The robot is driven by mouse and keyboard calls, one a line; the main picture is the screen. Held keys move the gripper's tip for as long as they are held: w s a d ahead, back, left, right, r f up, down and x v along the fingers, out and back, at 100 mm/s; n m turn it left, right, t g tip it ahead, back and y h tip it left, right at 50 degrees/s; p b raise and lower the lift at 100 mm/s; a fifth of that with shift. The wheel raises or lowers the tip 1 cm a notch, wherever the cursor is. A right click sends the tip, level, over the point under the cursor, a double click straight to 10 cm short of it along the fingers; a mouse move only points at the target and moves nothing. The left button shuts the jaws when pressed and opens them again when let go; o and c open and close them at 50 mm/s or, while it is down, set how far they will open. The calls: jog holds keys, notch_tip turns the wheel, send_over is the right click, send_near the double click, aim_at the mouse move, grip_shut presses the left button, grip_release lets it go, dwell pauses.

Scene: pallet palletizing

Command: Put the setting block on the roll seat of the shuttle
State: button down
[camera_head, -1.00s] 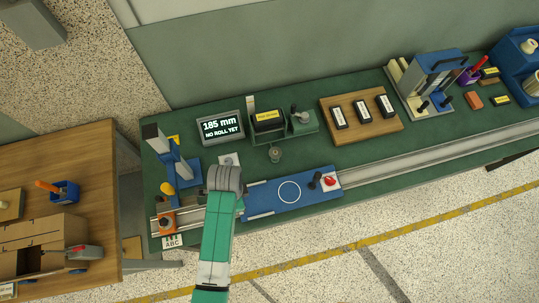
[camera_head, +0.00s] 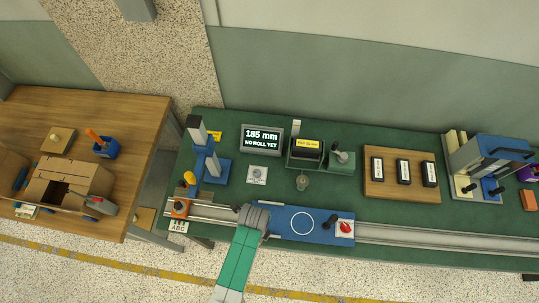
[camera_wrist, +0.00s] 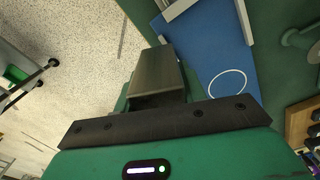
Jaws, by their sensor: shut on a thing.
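The shuttle is a blue plate (camera_head: 275,214) on the bench's rail, with a white circle (camera_head: 302,223) that looks like the roll seat. The wrist view shows the plate (camera_wrist: 205,45) and the circle (camera_wrist: 227,83) to the right of my gripper. My gripper (camera_wrist: 157,75) is shut on a grey block, which I take for the setting block (camera_wrist: 155,78). The block is to the left of the circle, near the plate's edge. In the head view my wrist covers the plate's left end and hides fingers and block. The circle is bare. The block's height cannot be told.
A display (camera_head: 262,140) reads "185 mm NO ROLL YET". A blue stand (camera_head: 212,165) is at the left, a green fixture (camera_head: 340,162) behind the shuttle. A red knob (camera_head: 346,227) and a dark handle (camera_head: 327,224) stand at the shuttle's right end. The rail (camera_head: 430,236) is clear beyond.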

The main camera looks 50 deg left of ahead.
jog(key=w+a+b, duration=0.1)
jog(key=w, duration=0.1)
jog(key=w+a+b, duration=0.1)
jog(key=w, duration=0.1)
jog(key=w+a+f+b, duration=0.1)
jog(key=w, duration=0.1)
jog(key=shift+w+a, duration=0.1)
jog(key=shift+w, duration=0.3)
jog(key=shift+w+r, duration=0.15)
jog(key=shift+w, duration=0.2)
jog(key=shift+f+b, duration=0.6)
jog(key=shift+f, duration=1.15)
jog(key=shift+f, duration=0.1)
jog(key=c, duration=0.8)
grip_release()
notch_tip(320, 180, up, 12)
jog(key=shift+r+p, duration=0.1)
jog(key=shift+p, duration=1)
